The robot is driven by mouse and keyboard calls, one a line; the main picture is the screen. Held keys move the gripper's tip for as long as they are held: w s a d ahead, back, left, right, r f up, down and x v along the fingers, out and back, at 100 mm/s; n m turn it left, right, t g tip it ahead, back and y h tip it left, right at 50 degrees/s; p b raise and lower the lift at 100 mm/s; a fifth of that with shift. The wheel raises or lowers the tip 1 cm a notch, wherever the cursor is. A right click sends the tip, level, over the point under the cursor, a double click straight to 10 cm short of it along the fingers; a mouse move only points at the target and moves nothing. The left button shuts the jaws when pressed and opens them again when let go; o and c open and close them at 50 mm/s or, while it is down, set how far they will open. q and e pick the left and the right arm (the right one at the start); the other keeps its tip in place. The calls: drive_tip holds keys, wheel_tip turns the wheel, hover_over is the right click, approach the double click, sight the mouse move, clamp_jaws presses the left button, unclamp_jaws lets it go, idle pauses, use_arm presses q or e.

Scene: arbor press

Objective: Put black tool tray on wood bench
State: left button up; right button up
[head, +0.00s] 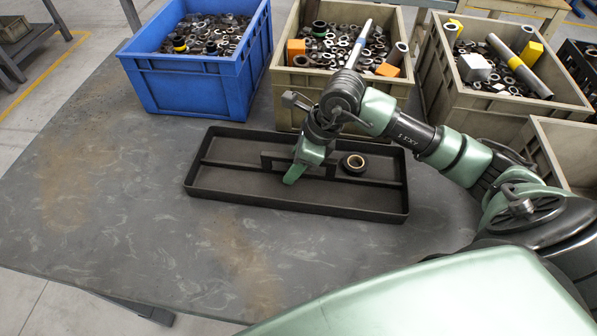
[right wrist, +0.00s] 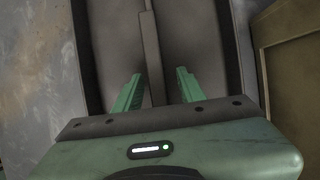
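The black tool tray (head: 230,192) lies flat on a dark grey table, with a raised handle across its middle. A small dark ring with a pale inner edge (head: 354,163) lies in it. My right gripper (head: 296,176) is over the handle. In the right wrist view its two green fingers (right wrist: 158,92) are spread apart, with the handle divider (right wrist: 152,60) between them and clear gaps on both sides. My left gripper is not in view. I cannot tell which surface is the wood bench; a wooden-topped table (head: 515,8) shows at the top right.
A blue crate (head: 200,90) and beige crates (head: 300,88) full of metal parts stand behind the tray. Another beige crate (head: 560,150) stands to the right. The table (head: 110,200) is bare on the left and in front.

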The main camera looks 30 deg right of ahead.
clamp_jaws()
idle(1.4)
